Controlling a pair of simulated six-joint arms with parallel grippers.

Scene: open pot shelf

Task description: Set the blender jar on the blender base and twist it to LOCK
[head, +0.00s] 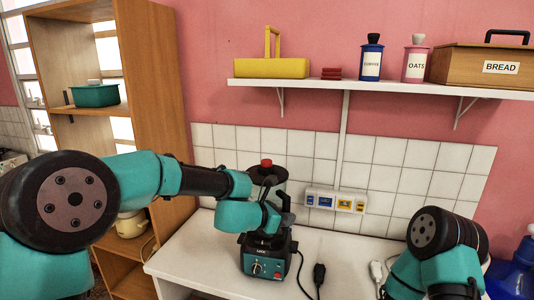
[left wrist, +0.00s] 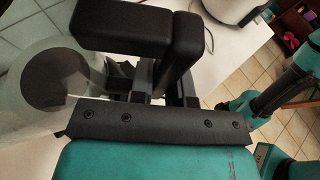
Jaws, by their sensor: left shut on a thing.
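The blender base (head: 264,262), dark with a teal front, a dial and a red button, stands on the white counter. The blender jar, with its dark lid and red cap (head: 266,163), is upright over the base, partly hidden behind my left arm. My left gripper (head: 284,203) is shut on the jar's black handle (left wrist: 150,38). In the left wrist view the clear jar wall (left wrist: 22,85) is left of the fingers. The arm hides the joint, so I cannot tell whether the jar is fully seated or turned to LOCK. My right gripper is out of view; only its arm shows.
A black plug (head: 319,275) on a cord lies right of the base, and a white plug (head: 377,271) farther right. A socket panel (head: 335,201) is on the tiled wall. A white shelf (head: 340,87) hangs above; a wooden shelf unit (head: 160,80) stands left.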

